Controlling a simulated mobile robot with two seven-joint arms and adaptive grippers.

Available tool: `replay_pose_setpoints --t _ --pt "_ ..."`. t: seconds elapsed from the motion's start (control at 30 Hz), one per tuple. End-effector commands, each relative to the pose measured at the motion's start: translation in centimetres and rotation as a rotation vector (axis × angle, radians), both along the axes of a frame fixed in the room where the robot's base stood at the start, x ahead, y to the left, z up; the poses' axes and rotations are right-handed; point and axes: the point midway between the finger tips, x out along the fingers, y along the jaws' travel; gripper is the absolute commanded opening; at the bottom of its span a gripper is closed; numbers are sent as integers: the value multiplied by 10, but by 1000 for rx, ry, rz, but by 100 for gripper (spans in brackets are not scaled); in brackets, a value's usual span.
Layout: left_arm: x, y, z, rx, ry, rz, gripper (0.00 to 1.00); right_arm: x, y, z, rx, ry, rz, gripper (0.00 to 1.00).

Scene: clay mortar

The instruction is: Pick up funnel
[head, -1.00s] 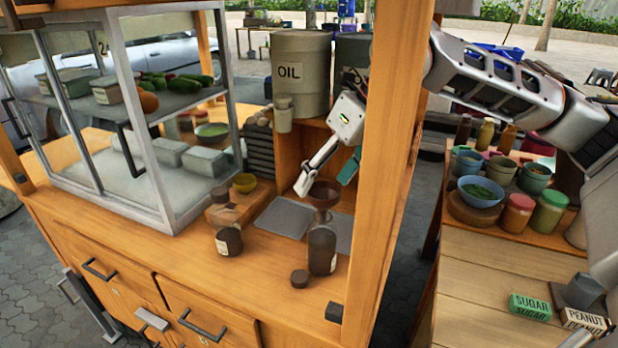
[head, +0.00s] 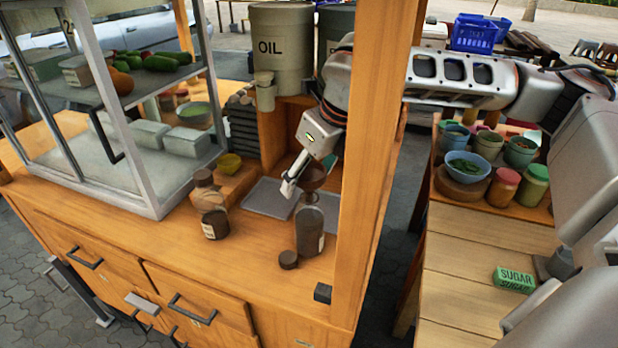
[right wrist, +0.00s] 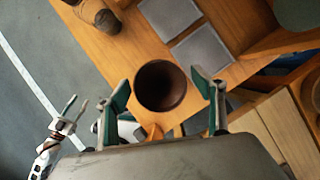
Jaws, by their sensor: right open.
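The funnel (head: 313,177) is dark brown and bowl-shaped. It sits on top of a dark bottle (head: 309,230) on the wooden cart counter. In the right wrist view the funnel (right wrist: 166,86) shows from above as a round cup. My right gripper (right wrist: 162,90) is open, with one green-padded finger on each side of the funnel and visible gaps between. In the head view my right gripper (head: 300,180) is at the funnel's level, its far finger partly hidden. My left gripper (right wrist: 76,108) shows small at the lower left of the right wrist view, fingers apart and empty.
A wooden post (head: 375,150) stands close to the right of my right gripper. Grey plates (head: 266,199) lie behind. The OIL container (head: 288,55) stands above on a shelf.

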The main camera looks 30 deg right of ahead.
Motion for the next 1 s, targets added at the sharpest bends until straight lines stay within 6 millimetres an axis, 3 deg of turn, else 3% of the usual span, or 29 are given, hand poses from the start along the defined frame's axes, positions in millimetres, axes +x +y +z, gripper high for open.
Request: replay_pose_setpoints --t 0.2,0.37,0.77,1.0 --pt "3 0 2 -1 -6 1 38 0 0 -1 0 0 0 68" --pt "3 0 2 -1 -6 0 38 0 0 -1 0 -1 0 31" --pt "2 0 0 -1 -3 1 38 1 0 2 1 -2 0 31" --pt "1 0 0 -1 -1 0 38 1 0 24 1 -5 0 31"
